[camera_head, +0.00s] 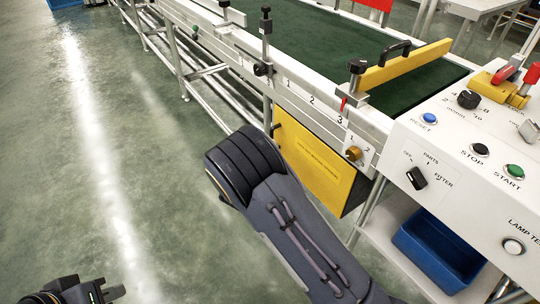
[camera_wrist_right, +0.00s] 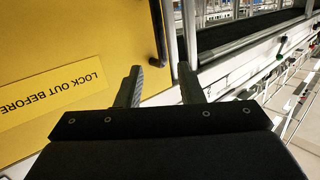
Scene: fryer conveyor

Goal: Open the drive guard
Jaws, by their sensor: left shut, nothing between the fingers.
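The drive guard is a yellow panel (camera_head: 318,160) under the conveyor's side rail in the head view, partly hidden by my right arm. In the right wrist view, the yellow panel (camera_wrist_right: 60,40) fills the upper left, with a "LOCK OUT BEFORE" label (camera_wrist_right: 55,92). A black bar handle (camera_wrist_right: 158,30) stands at its edge. My right gripper (camera_wrist_right: 161,80) is open, fingers apart, with the handle ahead between the fingertip lines; I cannot tell whether it reaches between them. The head view hides this gripper. My left gripper (camera_head: 112,292) is shut and empty at the bottom left, far from the guard.
A brass-coloured knob (camera_head: 353,153) sits on the rail beside the guard. The control panel (camera_head: 460,150) stands at the right, above a blue bin (camera_head: 440,250). A yellow bar with a black handle (camera_head: 405,66) crosses the green belt (camera_head: 330,45). The floor at left is clear.

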